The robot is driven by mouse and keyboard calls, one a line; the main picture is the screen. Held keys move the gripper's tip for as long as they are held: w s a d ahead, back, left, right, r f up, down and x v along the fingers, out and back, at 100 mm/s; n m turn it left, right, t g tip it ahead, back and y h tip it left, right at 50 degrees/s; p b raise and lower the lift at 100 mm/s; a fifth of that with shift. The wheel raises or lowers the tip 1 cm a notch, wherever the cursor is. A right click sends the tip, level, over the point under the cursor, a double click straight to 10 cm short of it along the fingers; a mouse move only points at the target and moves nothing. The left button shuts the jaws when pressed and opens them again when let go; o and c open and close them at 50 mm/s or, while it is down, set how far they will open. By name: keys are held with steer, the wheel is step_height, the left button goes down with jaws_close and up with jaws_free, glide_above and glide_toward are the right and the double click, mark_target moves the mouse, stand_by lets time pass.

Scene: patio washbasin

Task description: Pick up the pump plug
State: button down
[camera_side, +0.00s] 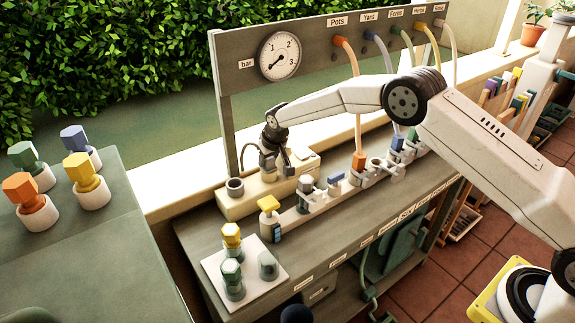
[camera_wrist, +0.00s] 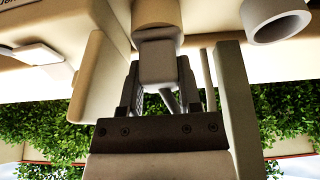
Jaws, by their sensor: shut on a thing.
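My gripper (camera_side: 274,164) is over the cream pump box (camera_side: 228,207) at the back left of the bench. In the wrist view my gripper (camera_wrist: 158,85) is shut on a pale, squarish block (camera_wrist: 157,62), which I take to be the pump plug. A round beige collar (camera_wrist: 155,13) adjoins the plug's far end. I cannot tell whether the plug is seated in it or clear of it. In the side view the jaws largely hide the plug. A thin dark cable (camera_side: 247,148) arches beside the gripper.
An open grey socket (camera_side: 235,186) stands on the box just left of my gripper; it also shows in the wrist view (camera_wrist: 278,20). A gauge panel (camera_side: 320,55) with hoses rises behind.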

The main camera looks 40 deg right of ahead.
steer(key=shift+r, duration=0.1)
steer(key=shift+r, duration=1.55)
steer(key=s+d+r, duration=0.1)
steer(key=s+r, duration=0.8)
steer(key=s, duration=0.5)
steer(key=shift+d+r, duration=0.2)
steer(key=shift+r, duration=0.15)
steer(key=shift+w, duration=0.1)
